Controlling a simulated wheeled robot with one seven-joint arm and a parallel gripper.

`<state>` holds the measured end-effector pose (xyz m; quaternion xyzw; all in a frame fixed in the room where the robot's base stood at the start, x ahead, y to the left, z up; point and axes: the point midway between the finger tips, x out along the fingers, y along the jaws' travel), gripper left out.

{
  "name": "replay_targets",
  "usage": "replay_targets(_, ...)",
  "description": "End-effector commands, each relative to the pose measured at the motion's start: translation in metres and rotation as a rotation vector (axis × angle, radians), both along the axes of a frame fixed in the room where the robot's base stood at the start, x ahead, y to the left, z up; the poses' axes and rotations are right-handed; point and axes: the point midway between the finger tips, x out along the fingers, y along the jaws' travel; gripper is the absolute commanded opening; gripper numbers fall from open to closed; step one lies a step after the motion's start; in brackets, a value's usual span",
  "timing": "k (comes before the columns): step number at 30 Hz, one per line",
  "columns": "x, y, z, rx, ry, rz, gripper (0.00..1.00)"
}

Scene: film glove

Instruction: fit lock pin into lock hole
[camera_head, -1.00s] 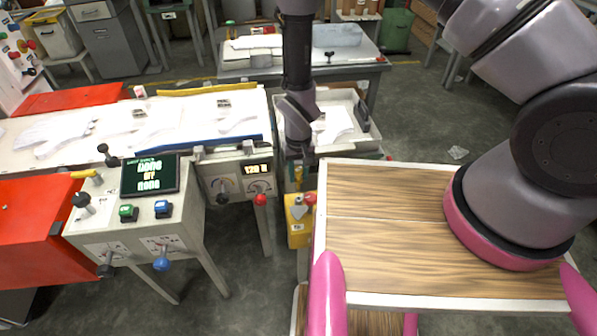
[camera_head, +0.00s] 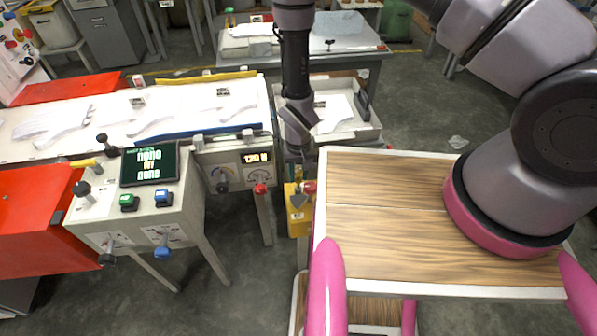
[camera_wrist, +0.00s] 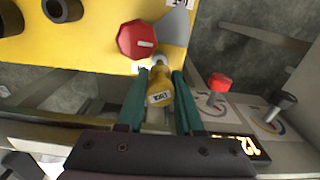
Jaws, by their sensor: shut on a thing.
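My gripper (camera_wrist: 159,84) is shut on the yellow lock pin (camera_wrist: 158,88), which carries a small white label. In the wrist view the pin sits between the two teal fingers, its far end at the edge of a yellow box (camera_wrist: 95,35). A pale patch shows around that end, but the lock hole itself is hidden, and I cannot tell whether the pin is in it. A red knob (camera_wrist: 137,40) and a grey wedge-shaped part (camera_wrist: 174,26) are on the box beside the pin. In the head view my gripper (camera_head: 298,168) is just above the yellow box (camera_head: 297,222).
A wood-topped table (camera_head: 385,240) stands right of the yellow box. A control console (camera_head: 150,205) with a screen and a dial panel (camera_head: 235,172) stand to the left. Red and black knobs (camera_wrist: 219,83) are close right of the fingers in the wrist view. Grey floor shows between.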

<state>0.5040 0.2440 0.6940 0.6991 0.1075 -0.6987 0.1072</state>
Motion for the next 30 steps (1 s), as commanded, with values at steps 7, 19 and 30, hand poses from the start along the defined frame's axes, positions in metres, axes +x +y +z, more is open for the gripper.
replay_targets(7, -0.0002, -0.0002, -0.0027, 0.000, 0.000, 0.000, 0.00)
replay_targets(19, -0.0003, -0.0003, -0.0036, 0.000, 0.001, 0.000, 0.00)
replay_targets(30, -0.0002, -0.0003, -0.0091, 0.000, 0.001, 0.000, 0.00)
